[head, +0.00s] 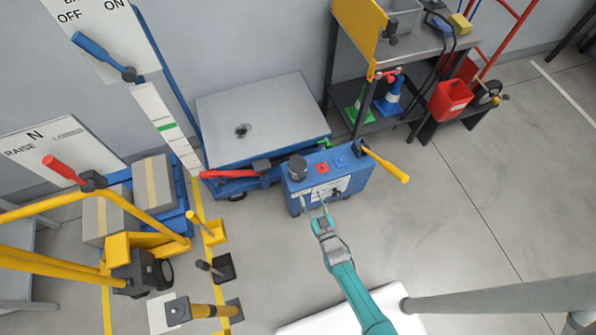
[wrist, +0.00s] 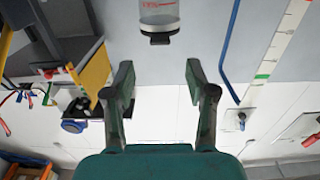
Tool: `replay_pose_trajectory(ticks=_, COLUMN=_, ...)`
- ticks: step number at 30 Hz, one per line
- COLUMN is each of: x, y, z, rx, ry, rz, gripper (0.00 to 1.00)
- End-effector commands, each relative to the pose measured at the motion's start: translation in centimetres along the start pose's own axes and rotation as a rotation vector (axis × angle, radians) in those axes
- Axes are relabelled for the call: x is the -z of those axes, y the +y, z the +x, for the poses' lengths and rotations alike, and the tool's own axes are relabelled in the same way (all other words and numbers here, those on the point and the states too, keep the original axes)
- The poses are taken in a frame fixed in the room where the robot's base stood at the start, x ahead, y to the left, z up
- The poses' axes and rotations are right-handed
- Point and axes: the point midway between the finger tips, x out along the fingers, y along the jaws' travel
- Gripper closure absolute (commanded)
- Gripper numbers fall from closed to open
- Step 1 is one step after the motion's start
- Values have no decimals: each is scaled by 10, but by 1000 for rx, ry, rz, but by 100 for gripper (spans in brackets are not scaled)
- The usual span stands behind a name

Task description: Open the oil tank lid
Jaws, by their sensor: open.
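The oil tank (wrist: 158,12) is a clear cylinder with a red level line, at the top edge of the wrist view. Its dark lid (wrist: 159,39) faces the picture's middle and looks seated on the tank. In the head view the dark round lid (head: 297,161) sits on top at the left end of a blue power unit (head: 350,180). My gripper (head: 314,203) is open and empty, in front of the unit. In the wrist view my gripper (wrist: 158,72) has its fingers spread, with the lid beyond and between them, apart from both.
A lift table (head: 262,115) stands behind the unit. A yellow-handled lever (head: 388,163) sticks out from the unit's right end. Yellow rails and boxes (head: 153,185) stand left. Floor in front and right is mostly clear.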

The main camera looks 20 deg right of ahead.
Motion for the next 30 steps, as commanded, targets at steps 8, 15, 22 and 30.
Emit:
replay_pose_trajectory(ticks=8, x=1, y=0, z=43, rx=0, ry=2, rz=0, gripper=44)
replay_pose_trajectory(ticks=15, x=1, y=0, z=80, rx=0, ry=1, rz=0, gripper=44)
replay_pose_trajectory(ticks=22, x=1, y=0, z=98, rx=0, ry=0, rz=0, gripper=44)
replay_pose_trajectory(ticks=30, x=1, y=0, z=102, rx=0, ry=1, rz=0, gripper=44)
